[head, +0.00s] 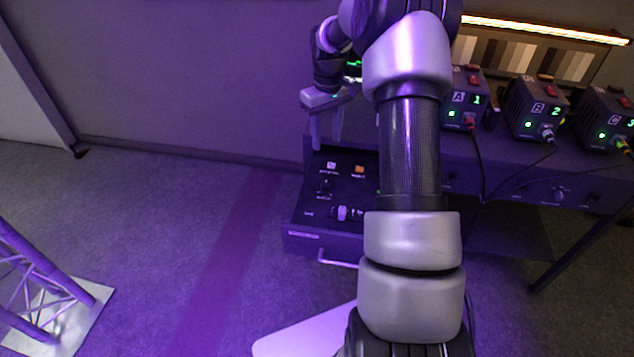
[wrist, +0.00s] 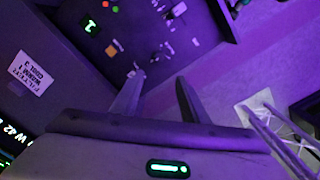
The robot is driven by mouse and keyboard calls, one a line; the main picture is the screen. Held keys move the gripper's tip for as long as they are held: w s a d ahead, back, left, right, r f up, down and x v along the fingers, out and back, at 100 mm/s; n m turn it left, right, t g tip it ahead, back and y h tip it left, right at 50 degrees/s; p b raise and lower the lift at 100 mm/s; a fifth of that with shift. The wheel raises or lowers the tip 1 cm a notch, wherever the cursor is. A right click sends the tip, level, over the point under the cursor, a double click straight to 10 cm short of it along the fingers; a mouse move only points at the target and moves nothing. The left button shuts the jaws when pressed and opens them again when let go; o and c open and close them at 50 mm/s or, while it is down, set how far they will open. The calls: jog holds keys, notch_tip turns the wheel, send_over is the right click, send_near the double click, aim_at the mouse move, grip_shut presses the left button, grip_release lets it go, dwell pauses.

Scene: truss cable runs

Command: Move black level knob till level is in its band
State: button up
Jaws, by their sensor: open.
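My gripper (head: 327,144) is open and empty, pointing down just above the back left of an open drawer with a dark control panel (head: 310,212). In the wrist view my gripper (wrist: 160,80) has its two fingers apart, with the panel (wrist: 125,50) beyond them. Small dark controls with white labels sit on the panel, one a dark knob-like control (head: 324,187). I cannot read which is the black level knob. A green readout (head: 354,65) is partly hidden behind my arm, so the level and its band cannot be read.
Camera boxes A (head: 465,98), B (head: 537,107) and C (head: 606,117) stand on the bench at right, with cables hanging down. A lit grey-step chart (head: 525,55) is behind them. A truss foot (head: 75,310) stands at lower left. The floor left of the drawer is clear.

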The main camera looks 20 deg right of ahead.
aim_at(326, 183)
notch_tip(326, 183, down, 17)
jog(key=shift+d+f+b, duration=0.1)
jog(key=shift+b, duration=0.75)
jog(key=shift+c, duration=0.5)
grip_shut()
jog(key=n, duration=0.4)
jog(key=shift+o, duration=0.5)
grip_release()
notch_tip(326, 183, up, 18)
jog(key=p, duration=0.1)
jog(key=shift+f, duration=0.2)
